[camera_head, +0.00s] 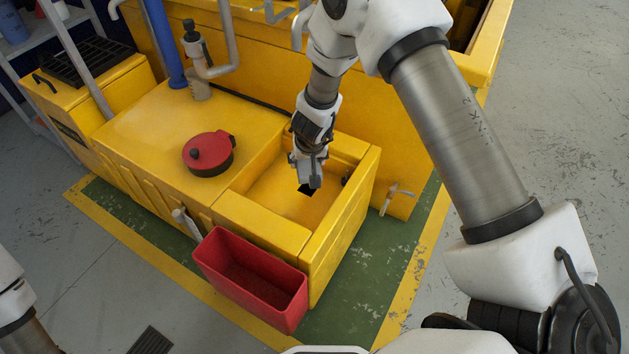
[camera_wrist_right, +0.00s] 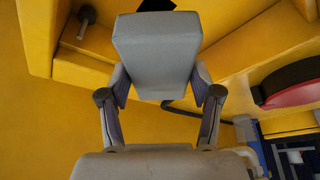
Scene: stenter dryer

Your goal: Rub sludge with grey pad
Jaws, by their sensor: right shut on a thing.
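My right gripper (camera_head: 309,160) reaches down into the open yellow basin (camera_head: 262,196) and is shut on the grey pad (camera_head: 309,178). In the right wrist view the pad (camera_wrist_right: 158,55) is a grey block held between the two fingers of the gripper (camera_wrist_right: 160,88). A black patch, which looks like the sludge (camera_head: 304,191), shows on the basin floor just below the pad. The patch (camera_wrist_right: 156,4) also shows at the top edge of the wrist view, partly hidden by the pad. I cannot tell whether pad and patch touch. My left gripper is out of view.
A red bin (camera_head: 250,280) hangs at the basin's front. A red-and-black lidded pot (camera_head: 208,154) sits on the yellow top left of the basin. A blue pipe (camera_head: 164,45) and a grey bent pipe (camera_head: 222,65) rise behind. Basin walls surround the gripper closely.

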